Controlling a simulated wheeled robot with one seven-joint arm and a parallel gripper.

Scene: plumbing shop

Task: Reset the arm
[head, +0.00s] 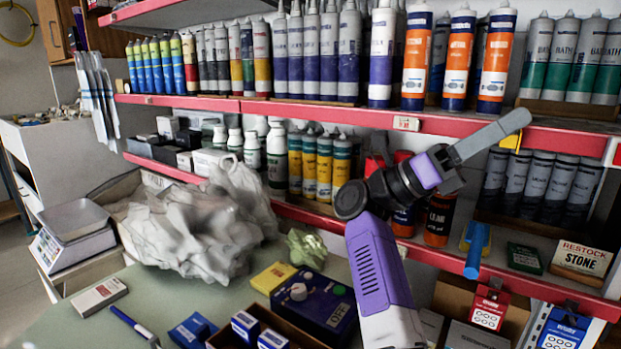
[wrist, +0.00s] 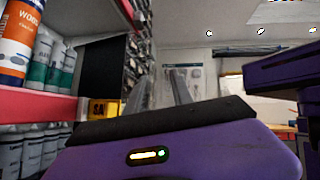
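My gripper (head: 500,132) is raised in front of the shelves at the right of the head view. It points up and to the right, and its near finger hides the other. In the wrist view my gripper (wrist: 157,92) shows two grey fingers standing apart with nothing between them. My purple and grey arm rises from the bottom of the head view and bends at a dark joint.
Red-edged shelves (head: 405,123) hold several sealant tubes (head: 416,60) close behind my arm. A blue-handled tool (head: 477,250) overhangs the lower shelf. The counter (head: 80,320) carries crumpled plastic (head: 205,225), a scale (head: 72,235) and a blue control box (head: 315,303).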

